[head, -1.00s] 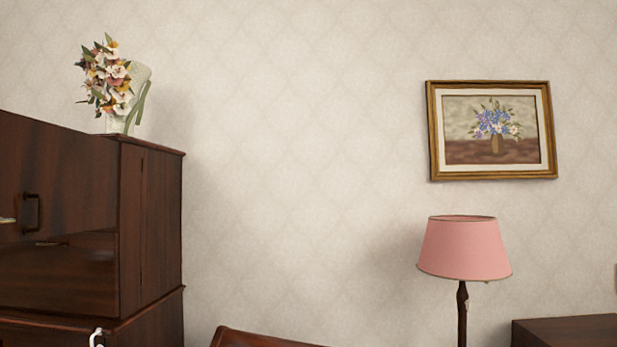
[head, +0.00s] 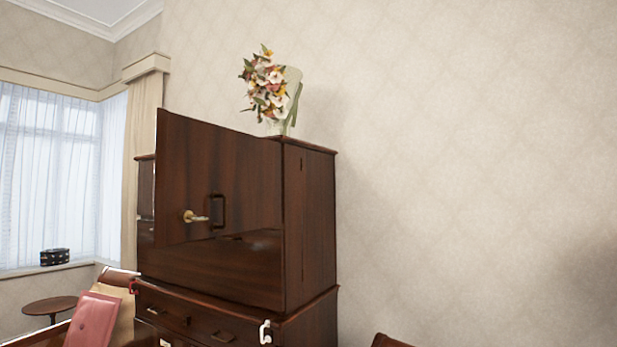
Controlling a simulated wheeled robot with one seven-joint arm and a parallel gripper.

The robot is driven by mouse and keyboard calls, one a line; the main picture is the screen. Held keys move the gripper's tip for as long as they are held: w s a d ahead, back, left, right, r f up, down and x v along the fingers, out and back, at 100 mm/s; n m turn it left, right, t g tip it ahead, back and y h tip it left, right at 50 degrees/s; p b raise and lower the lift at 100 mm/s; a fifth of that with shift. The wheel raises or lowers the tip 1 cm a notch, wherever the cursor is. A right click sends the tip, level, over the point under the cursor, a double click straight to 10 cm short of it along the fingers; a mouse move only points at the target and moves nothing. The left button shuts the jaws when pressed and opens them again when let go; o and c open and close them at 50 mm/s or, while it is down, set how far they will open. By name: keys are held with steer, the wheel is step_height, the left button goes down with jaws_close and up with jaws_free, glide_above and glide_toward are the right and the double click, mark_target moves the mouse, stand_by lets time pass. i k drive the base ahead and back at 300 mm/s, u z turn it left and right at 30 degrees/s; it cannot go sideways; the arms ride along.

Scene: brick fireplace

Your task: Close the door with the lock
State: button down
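A dark wooden cabinet (head: 318,215) stands against the wall in the left half of the head view. Its upper door (head: 225,165) appears hinged on the right and swung outward, with its free left edge standing in front of the cabinet's left part. A brass lever or key-like lock piece (head: 195,216) sticks out near the door's free side. A dark pull handle (head: 218,211) is just right of it. The inside of the cabinet is hidden behind the door. My gripper is not in view.
A flower vase (head: 272,90) stands on the cabinet top. Drawers (head: 215,328) lie below the door, with a small white hook-like piece (head: 265,332) in front. A pink cushion (head: 92,318), round table (head: 50,305) and window (head: 55,180) are at left. Bare wall fills the right.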

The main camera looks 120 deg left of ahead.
mark_target(230, 179)
steer(key=u, duration=1.1)
steer(key=i, duration=0.1)
steer(key=u, duration=2.85)
steer(key=k, duration=0.9)
steer(key=u, duration=0.15)
steer(key=i, duration=0.9)
steer(key=z, duration=0.1)
